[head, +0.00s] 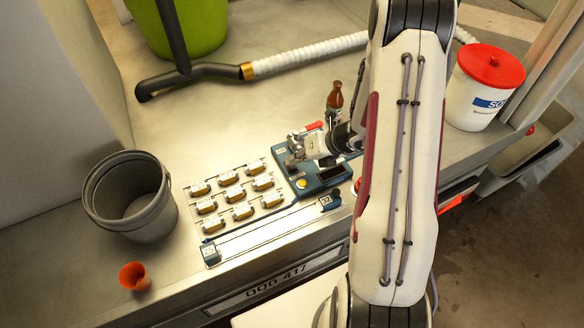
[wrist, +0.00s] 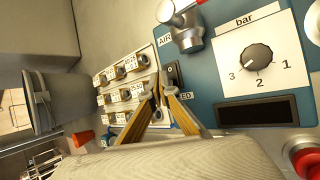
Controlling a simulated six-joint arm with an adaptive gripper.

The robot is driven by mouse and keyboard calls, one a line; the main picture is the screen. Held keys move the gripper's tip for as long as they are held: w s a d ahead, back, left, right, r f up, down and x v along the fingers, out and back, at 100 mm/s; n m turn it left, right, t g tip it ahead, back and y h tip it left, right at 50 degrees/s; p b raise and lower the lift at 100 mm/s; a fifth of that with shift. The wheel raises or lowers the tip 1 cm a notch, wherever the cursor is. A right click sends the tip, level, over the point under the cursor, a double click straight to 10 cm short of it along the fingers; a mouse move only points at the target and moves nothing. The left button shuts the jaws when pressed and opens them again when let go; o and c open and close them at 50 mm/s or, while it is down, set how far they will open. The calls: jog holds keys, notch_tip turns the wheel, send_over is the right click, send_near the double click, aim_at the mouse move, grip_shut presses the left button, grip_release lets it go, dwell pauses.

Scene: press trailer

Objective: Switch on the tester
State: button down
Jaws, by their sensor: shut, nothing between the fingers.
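The tester is a blue panel (wrist: 213,84) filling the right of the wrist view. In the head view the blue tester (head: 325,176) lies on the bench, partly hidden by my arm. It carries a black knob (wrist: 256,58) under the word bar, a dark display (wrist: 258,112), and a small black switch (wrist: 173,74) at its left edge. My gripper (wrist: 161,84) is shut and empty, its tips just beside the switch; I cannot tell whether they touch it. In the head view my gripper (head: 296,152) is over the tester's left part.
A metal fitting (wrist: 187,32) labelled AIR rises beside the switch. A plate with several small metal-and-yellow parts (head: 228,177) lies left of the tester.

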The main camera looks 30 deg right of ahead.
aim_at(293, 167)
jog(key=shift+s+f, duration=0.1)
jog(key=shift+f, duration=0.6)
dwell(1.2)
jog(key=shift+r, duration=0.1)
dwell(0.3)
jog(key=shift+r, duration=0.6)
jog(key=shift+r, duration=0.1)
jog(key=shift+w+r, duration=0.2)
jog(key=shift+r, duration=1)
jog(key=shift+w+r, duration=0.2)
jog(key=shift+r, duration=1)
